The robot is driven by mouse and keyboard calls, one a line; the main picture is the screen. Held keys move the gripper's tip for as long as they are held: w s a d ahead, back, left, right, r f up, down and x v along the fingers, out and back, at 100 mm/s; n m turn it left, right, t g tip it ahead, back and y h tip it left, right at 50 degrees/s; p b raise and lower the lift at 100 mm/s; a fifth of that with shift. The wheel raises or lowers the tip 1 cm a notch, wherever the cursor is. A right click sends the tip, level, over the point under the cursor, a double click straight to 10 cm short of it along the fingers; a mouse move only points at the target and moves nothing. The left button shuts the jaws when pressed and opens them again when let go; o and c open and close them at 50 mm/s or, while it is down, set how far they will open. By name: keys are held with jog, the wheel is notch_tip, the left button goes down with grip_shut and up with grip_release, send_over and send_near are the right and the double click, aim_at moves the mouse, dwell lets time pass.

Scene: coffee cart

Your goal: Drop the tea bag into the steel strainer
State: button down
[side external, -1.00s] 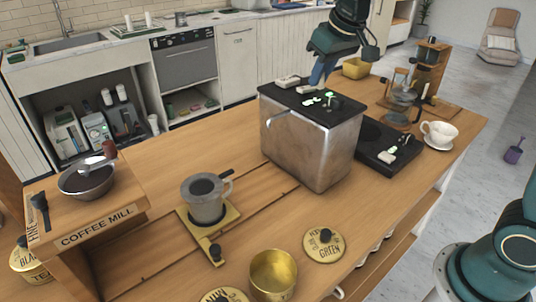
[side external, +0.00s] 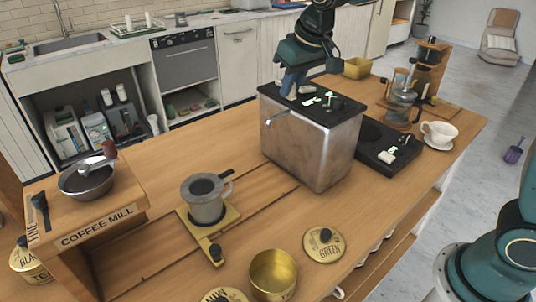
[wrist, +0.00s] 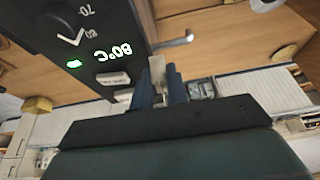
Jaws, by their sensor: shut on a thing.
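My gripper (side external: 288,92) is over the left part of the dark top of the steel water heater. In the wrist view its blue fingers (wrist: 160,80) are shut on a small pale thing (wrist: 157,68). It is too small to tell surely whether this is the tea bag. A grey steel vessel (side external: 206,208) with a dark round opening and a handle stands on a brass stand (side external: 229,240), left of and nearer the camera than my gripper. It looks like the place of the steel strainer; I cannot tell the two apart. No other tea bag is clearly visible.
An open brass tin (side external: 273,277) and the GREEN lid (side external: 324,242) lie at the front. A coffee mill (side external: 88,180) is left; a white cup (side external: 440,132) is right.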

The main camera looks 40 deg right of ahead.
jog(key=a+f, duration=0.4)
jog(key=a, duration=0.7)
jog(key=w+a+f, duration=0.1)
jog(key=a+f, duration=0.3)
jog(key=a, duration=0.8)
jog(key=shift+a+f, duration=0.1)
jog(key=shift+f, duration=0.05)
jog(key=shift+f, duration=2)
jog(key=c, duration=1.3)
grip_release()
